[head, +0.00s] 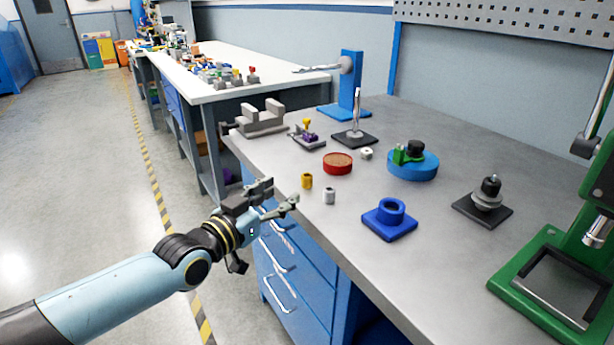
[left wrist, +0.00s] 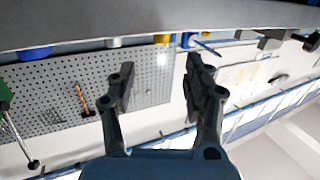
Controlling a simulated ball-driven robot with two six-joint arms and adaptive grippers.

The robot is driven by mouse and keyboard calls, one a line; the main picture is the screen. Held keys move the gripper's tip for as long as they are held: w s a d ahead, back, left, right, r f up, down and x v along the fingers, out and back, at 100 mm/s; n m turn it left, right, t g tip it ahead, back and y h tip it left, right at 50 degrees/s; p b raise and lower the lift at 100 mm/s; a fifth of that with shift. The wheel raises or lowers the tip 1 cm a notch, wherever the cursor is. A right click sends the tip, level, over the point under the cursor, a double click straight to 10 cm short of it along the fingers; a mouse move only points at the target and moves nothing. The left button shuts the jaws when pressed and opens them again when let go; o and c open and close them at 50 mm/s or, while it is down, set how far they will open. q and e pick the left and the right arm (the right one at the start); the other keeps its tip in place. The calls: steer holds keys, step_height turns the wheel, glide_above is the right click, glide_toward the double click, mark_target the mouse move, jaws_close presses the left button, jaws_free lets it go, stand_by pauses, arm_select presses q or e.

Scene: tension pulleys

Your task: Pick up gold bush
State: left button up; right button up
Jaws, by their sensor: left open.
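The gold bush (head: 307,181) is a small upright cylinder near the left edge of the grey workbench (head: 440,165). A similar silver bush (head: 329,196) stands just to its right. In the left wrist view, which looks upside down, the gold bush (left wrist: 162,39) shows at the top, roughly in line with the gap between my fingers. My left gripper (head: 281,193) is open and empty at the bench's edge, short of the gold bush and apart from it. Its two spread fingers also show in the left wrist view (left wrist: 160,82). My right gripper is not in view.
A red round dish (head: 338,164) lies behind the bushes. A blue flanged part (head: 390,218) sits to the right. A grey vise block (head: 261,117), a post on a dark base (head: 355,134) and a green press (head: 540,285) stand further off. The bench front has blue drawers (head: 285,260).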

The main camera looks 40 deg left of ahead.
mark_target(303, 178)
arm_select(q)
steer(key=w, duration=0.1)
steer(key=w+b, duration=0.1)
steer(key=w, duration=0.1)
steer(key=shift+w+f, duration=0.2)
steer(key=shift+f, duration=0.15)
steer(key=w+b, duration=0.3)
steer(key=w, duration=0.2)
steer(key=shift+a+f+b, duration=0.1)
steer(key=shift+b, duration=0.3)
steer(key=shift+r, duration=0.2)
jaws_close()
